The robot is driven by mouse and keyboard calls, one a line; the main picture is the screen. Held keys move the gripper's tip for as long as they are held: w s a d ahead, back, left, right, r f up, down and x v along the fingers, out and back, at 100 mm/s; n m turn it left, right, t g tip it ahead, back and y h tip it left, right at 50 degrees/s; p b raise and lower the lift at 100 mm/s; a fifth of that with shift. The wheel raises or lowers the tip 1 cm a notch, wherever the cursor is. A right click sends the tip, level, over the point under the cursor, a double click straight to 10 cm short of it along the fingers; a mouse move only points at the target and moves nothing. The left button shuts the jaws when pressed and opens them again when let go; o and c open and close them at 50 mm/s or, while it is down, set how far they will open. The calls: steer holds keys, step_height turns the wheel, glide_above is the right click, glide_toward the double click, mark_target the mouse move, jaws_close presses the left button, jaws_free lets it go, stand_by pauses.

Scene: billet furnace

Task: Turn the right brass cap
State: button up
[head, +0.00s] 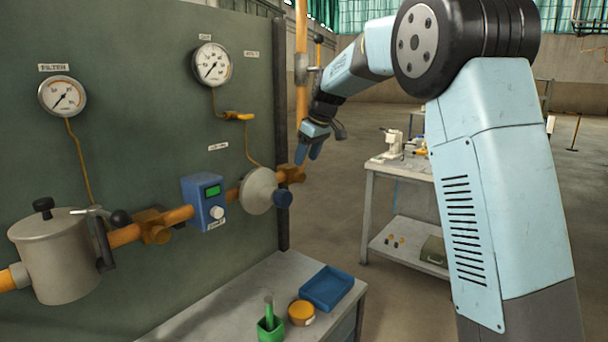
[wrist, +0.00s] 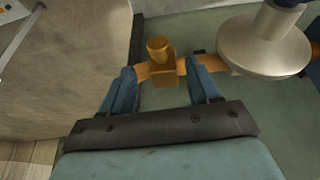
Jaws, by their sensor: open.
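The right brass cap (wrist: 158,47) sticks out from a brass block (wrist: 157,70) on the orange pipe. In the head view that right brass fitting (head: 290,174) sits near the panel's right edge, just right of the grey round housing (head: 260,191). My gripper (head: 308,155) is open and empty, beside and slightly above the fitting in the head view. In the wrist view my gripper's fingers (wrist: 163,82) lie to either side of the brass block, and the cap stands between and beyond the tips. I cannot tell whether they touch it. Another brass fitting (head: 153,226) is further left on the pipe.
A blue meter (head: 205,203) and a metal canister (head: 62,256) share the pipe. A vertical orange pipe (head: 301,70) stands behind my gripper. Below, a bench holds a blue tray (head: 327,288) and a green holder (head: 270,329).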

mark_target(301, 173)
steer(key=x, duration=0.7)
steer(key=shift+c, duration=0.4)
steer(key=c, duration=0.9)
steer(key=shift+d+f, duration=0.1)
steer(key=shift+d, duration=0.2)
steer(key=shift+c, duration=0.3)
steer(key=shift+a, duration=0.15)
